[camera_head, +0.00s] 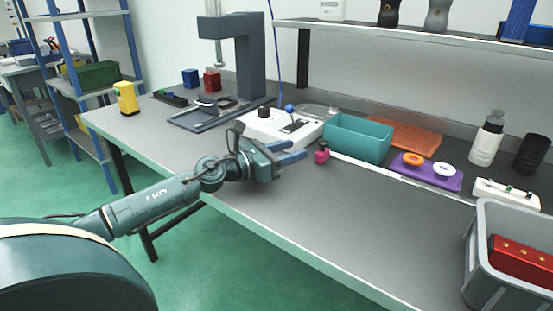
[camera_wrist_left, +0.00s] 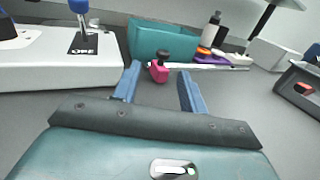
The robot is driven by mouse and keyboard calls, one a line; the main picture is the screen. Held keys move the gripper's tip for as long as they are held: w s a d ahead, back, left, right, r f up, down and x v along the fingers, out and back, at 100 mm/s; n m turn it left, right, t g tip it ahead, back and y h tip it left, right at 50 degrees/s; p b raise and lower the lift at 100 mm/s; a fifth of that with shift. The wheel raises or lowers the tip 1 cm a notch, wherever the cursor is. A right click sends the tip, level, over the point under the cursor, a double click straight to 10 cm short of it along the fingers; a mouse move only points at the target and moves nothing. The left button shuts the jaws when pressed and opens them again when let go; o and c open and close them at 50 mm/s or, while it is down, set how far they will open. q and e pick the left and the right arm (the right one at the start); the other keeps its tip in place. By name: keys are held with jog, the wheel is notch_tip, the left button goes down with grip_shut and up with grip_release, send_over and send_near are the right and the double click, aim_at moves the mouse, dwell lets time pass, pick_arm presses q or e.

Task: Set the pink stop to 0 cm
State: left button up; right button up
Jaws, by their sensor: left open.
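The pink stop (camera_head: 321,156) is a small block with a dark knob on top. It sits on a pale rail (camera_head: 375,170) along the bench, near the rail's left end, in front of the teal bin. It also shows in the left wrist view (camera_wrist_left: 159,73), ahead of my fingers and between their lines. My left gripper (camera_head: 297,151) is open and empty, just left of the stop and low over the bench; its blue fingers also show in the left wrist view (camera_wrist_left: 160,88). I cannot read any scale marks. My right gripper is not in view.
A white device (camera_head: 275,130) with a blue-topped lever stands left of the stop. The teal bin (camera_head: 345,143) is right behind it. A purple tray (camera_head: 440,178) with rings and a grey crate (camera_head: 480,250) are to the right. The bench front is clear.

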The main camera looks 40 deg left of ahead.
pick_arm(q)
jog(key=v, duration=0.3)
jog(key=shift+f+b, duration=0.1)
jog(key=shift+b, duration=0.25)
jog(key=shift+s+a, duration=0.15)
jog(key=shift+s, duration=0.15)
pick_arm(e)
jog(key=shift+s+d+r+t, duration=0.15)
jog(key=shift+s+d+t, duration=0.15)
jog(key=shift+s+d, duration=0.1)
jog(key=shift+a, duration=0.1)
